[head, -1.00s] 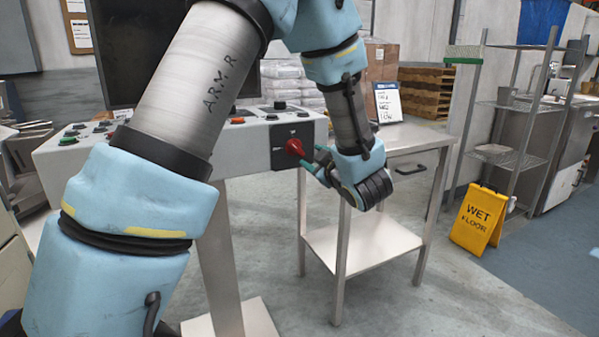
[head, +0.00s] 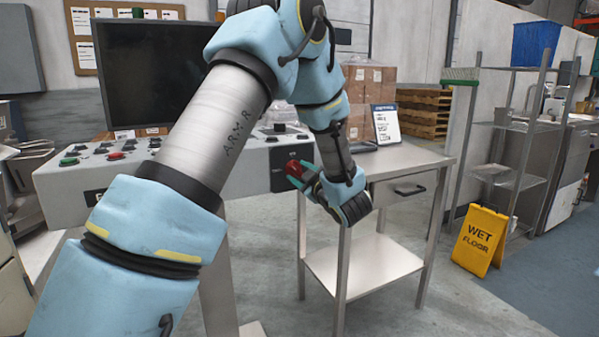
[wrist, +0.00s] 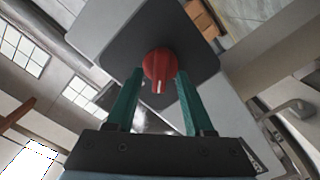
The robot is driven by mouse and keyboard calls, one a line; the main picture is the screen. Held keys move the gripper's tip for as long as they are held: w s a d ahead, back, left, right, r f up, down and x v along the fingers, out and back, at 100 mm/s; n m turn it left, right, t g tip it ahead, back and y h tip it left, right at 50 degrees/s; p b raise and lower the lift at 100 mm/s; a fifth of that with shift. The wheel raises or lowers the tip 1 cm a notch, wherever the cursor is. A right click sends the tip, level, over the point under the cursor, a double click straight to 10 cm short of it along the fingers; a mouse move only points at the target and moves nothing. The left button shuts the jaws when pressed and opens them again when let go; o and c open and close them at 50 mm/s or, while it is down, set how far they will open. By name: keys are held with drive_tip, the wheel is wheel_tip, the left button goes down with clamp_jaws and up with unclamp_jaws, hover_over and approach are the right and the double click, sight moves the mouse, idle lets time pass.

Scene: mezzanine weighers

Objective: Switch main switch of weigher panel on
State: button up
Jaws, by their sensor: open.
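The main switch is a red rotary knob (head: 294,168) on a dark square plate (head: 279,178) at the right end of the grey weigher panel (head: 60,190). In the wrist view the red knob (wrist: 159,66) shows a white mark at its lower edge. My gripper (head: 300,180) is at the knob in the head view. In the wrist view the two green fingers of my gripper (wrist: 156,88) stand apart, one on each side of the knob. The jaws are open, and I cannot tell whether either finger touches the knob. My arm hides part of the panel.
A steel table (head: 410,160) with a drawer and a small sign (head: 387,124) stands right of the panel. A dark monitor (head: 150,70) rises behind the panel. A yellow wet-floor sign (head: 480,240) and wire shelving (head: 515,175) stand further right. The floor between is clear.

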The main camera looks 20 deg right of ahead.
drive_tip(key=shift+w, duration=0.2)
clamp_jaws()
idle(0.3)
